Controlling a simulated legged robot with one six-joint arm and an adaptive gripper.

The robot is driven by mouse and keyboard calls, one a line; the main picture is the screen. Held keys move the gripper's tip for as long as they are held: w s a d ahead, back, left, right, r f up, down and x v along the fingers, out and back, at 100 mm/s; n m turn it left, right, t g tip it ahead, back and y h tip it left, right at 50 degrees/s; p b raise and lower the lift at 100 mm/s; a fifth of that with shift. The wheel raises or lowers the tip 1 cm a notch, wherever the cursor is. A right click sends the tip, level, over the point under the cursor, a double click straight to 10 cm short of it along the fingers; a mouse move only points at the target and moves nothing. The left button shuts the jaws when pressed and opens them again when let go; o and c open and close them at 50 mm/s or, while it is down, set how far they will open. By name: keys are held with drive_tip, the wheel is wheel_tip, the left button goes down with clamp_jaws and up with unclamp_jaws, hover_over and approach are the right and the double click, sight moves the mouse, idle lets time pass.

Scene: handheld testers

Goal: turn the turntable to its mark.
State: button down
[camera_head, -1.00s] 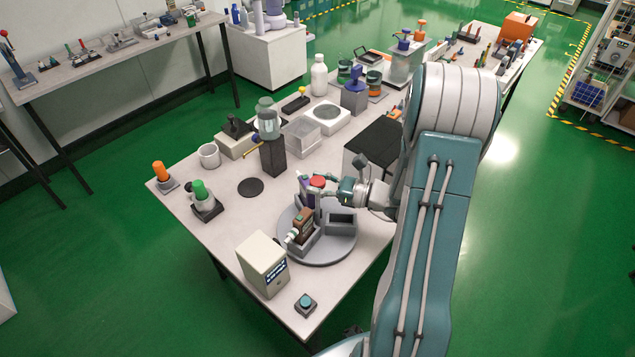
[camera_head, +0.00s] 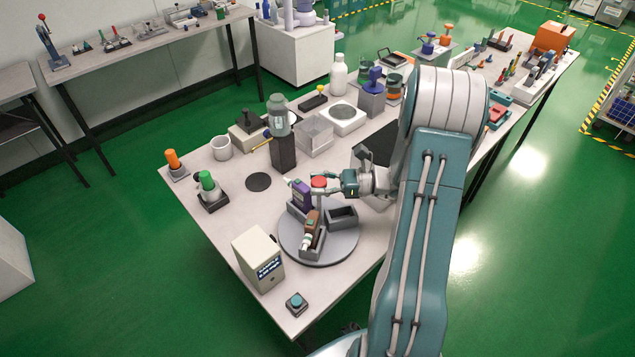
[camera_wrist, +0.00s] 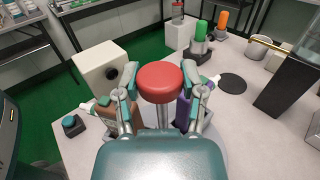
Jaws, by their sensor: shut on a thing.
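The turntable (camera_head: 343,249) is a round grey disc on the bench, carrying grey open-topped holders. One holder has a brown tester (camera_head: 312,222) in it, one a purple tester (camera_head: 299,194), and one at the right (camera_head: 342,216) looks empty. A red round knob (camera_head: 319,182) stands on a post above the disc. My gripper (camera_head: 328,184) is at the knob from the right. In the wrist view the red knob (camera_wrist: 160,82) sits between the two fingers, which are shut on it or its post. I cannot make out the turntable's mark.
A beige box with a display (camera_head: 258,260) and a teal button (camera_head: 296,302) stand in front of the disc. A black upright block (camera_head: 283,152), a black disc (camera_head: 258,182), a green-topped item (camera_head: 208,183) and a white mug (camera_head: 221,148) stand behind and left.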

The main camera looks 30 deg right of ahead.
drive_tip(key=shift+n+g+y, duration=0.3)
drive_tip(key=shift+g, duration=0.1)
idle(0.3)
drive_tip(key=shift+c, duration=0.8)
unclamp_jaws()
drive_tip(key=shift+w, duration=0.1)
drive_tip(key=shift+d, duration=0.1)
drive_tip(key=shift+d, duration=0.1)
drive_tip(key=v, duration=1.2)
